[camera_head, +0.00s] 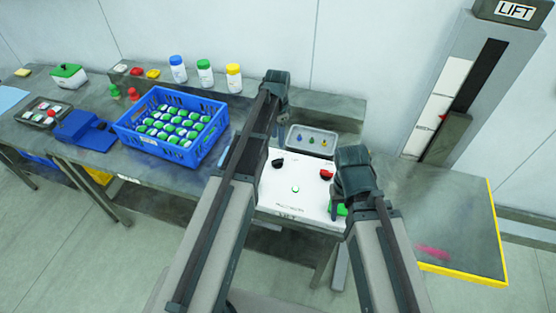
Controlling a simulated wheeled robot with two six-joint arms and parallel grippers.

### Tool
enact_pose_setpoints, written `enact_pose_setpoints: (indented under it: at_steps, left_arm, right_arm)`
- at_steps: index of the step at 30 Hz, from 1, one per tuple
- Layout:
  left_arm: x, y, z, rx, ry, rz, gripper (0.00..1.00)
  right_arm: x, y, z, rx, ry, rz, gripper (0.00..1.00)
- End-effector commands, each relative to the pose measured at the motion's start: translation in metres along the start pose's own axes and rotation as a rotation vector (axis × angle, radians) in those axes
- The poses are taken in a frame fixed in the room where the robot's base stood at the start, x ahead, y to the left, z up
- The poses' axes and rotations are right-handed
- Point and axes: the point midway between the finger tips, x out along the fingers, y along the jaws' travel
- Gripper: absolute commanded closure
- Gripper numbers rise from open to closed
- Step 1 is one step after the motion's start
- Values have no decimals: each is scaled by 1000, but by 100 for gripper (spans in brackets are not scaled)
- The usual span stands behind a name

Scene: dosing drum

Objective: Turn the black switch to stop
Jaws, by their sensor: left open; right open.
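A white control panel (290,203) stands at the front edge of the bench. The black switch (278,163) is at the panel's upper left; which position it points to is too small to read. A red switch (326,174) is at the upper right, close to my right gripper. A small round green element (295,188) is in the middle. My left gripper (280,130) is open, pointing down, and appears above and behind the black switch. My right gripper (338,198) is open over the panel's right side, partly hiding a green part (342,210).
A grey tray (301,131) with small coloured pieces lies behind the panel. A blue crate (151,144) of green-capped bottles is to the left. White bottles with coloured caps (205,75) stand behind it. A lift column (450,90) and a yellow-edged platform (450,215) are on the right.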

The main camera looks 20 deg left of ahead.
Motion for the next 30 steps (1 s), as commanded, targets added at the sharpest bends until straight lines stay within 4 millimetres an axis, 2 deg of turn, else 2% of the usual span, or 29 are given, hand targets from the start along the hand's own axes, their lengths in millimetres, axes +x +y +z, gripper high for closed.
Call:
enact_pose_setpoints:
  at_steps: [1, 21, 25, 30]
  left_arm:
    - [12, 0, 0, 0, 0, 0, 52]
    - [107, 0, 0, 0, 0, 0, 52]
    - [117, 0, 0, 0, 0, 0, 52]
    - [120, 0, 0, 0, 0, 0, 52]
  right_arm:
    - [12, -1, -1, -1, 0, 0, 50]
    - [106, -10, -6, -4, 0, 1, 50]
    - [116, -11, -7, -3, 0, 1, 50]
    - [119, -11, -7, -3, 0, 1, 50]
